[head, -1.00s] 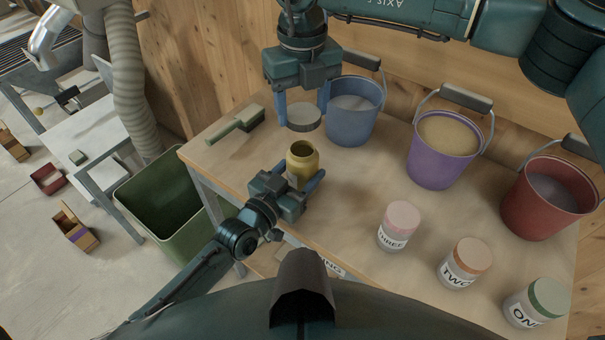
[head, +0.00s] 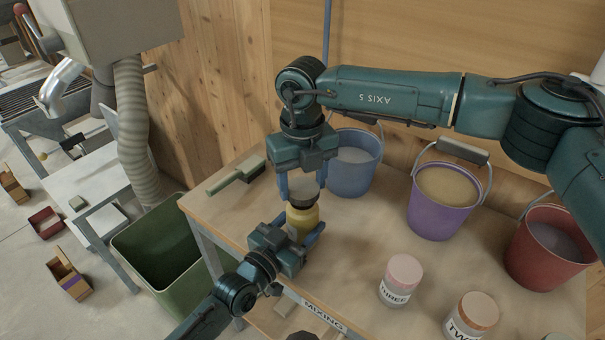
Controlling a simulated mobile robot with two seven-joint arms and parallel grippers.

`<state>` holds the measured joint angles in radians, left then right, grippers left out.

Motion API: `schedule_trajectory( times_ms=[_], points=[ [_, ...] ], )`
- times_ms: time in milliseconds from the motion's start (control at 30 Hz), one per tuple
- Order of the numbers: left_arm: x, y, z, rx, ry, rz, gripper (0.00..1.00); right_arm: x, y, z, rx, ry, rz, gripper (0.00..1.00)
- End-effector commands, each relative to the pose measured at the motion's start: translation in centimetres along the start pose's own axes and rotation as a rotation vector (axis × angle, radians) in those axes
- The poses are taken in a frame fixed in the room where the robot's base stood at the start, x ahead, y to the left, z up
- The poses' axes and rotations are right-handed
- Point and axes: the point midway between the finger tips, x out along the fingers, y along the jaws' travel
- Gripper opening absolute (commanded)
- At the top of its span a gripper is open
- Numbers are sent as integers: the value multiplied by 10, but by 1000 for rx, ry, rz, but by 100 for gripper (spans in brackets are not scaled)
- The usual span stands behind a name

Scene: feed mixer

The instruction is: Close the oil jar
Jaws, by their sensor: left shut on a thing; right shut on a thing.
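The yellow oil jar (head: 304,221) stands upright near the left end of the wooden table. My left gripper (head: 298,232) is shut around its body from the front. The lid is over the jar's mouth, with a dark band showing between lid and yellow body. I cannot tell whether the lid touches the rim. The lower part of the jar is partly hidden by my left gripper.
A blue bucket (head: 352,176) stands close behind the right gripper. A purple bucket (head: 440,212) and red bucket (head: 545,258) stand further right. A green-handled brush (head: 235,176) lies to the left. Jars THREE (head: 400,280) and TWO (head: 472,318) stand front right. A green bin (head: 155,255) is left of the table.

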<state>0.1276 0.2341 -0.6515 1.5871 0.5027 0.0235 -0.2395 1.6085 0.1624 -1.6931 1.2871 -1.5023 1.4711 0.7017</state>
Motion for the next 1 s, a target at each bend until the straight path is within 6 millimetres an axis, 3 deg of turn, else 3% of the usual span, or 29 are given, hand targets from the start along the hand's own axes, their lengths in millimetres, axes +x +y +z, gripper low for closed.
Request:
schedule_trajectory(
  times_ms=[367,700,1000],
  points=[
    [0,0,0,0,-1,0,16,0,0,0,0,0,0,35],
    [0,0,0,0,-1,0,16,16,0,0,0,2,1,35],
    [0,0,0,0,-1,0,16,17,0,0,-1,1,0,35]
  ],
)
